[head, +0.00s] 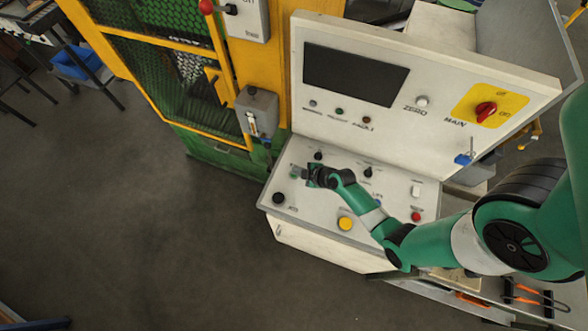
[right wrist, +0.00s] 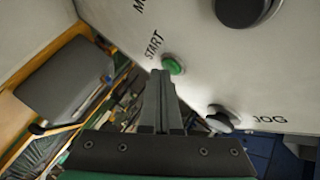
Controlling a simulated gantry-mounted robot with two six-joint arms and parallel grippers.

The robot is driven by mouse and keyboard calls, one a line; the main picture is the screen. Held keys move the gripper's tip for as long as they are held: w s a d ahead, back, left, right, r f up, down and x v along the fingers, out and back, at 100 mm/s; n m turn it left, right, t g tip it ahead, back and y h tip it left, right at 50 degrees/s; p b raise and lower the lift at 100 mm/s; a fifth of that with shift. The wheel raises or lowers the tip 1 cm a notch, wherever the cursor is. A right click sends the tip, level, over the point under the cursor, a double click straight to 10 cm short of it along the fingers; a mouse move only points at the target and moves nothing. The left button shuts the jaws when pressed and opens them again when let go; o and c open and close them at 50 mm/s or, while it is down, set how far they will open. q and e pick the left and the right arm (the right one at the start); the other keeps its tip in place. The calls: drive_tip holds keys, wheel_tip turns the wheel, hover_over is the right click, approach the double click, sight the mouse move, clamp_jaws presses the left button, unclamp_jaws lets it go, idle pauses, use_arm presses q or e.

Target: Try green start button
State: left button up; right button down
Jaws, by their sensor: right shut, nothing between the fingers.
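The green start button (right wrist: 173,66) sits on the pale control panel (right wrist: 205,62), beside the word START in the right wrist view. In the head view it is small and mostly hard to make out beside my fingers. My right gripper (head: 304,173) is over the upper left part of the sloped panel. Its fingers (right wrist: 161,74) are shut and empty, with their tips right by the lower left edge of the button in the right wrist view. I cannot tell whether they touch it. My left gripper is in neither view.
A black JOG knob (right wrist: 219,118) and another large black knob (right wrist: 245,10) flank the button. The panel also has a yellow button (head: 345,223) and a red button (head: 416,216). An upright board with a dark screen (head: 355,74) rises behind. A yellow-framed cage stands left.

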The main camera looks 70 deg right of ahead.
drive_tip(key=shift+r+p, duration=0.65)
drive_tip(key=shift+r, duration=0.15)
wheel_tip(320, 180, up, 5)
drive_tip(key=p, duration=0.4)
drive_tip(key=shift+r, duration=0.1)
drive_tip(key=shift+a, duration=0.1)
idle(0.5)
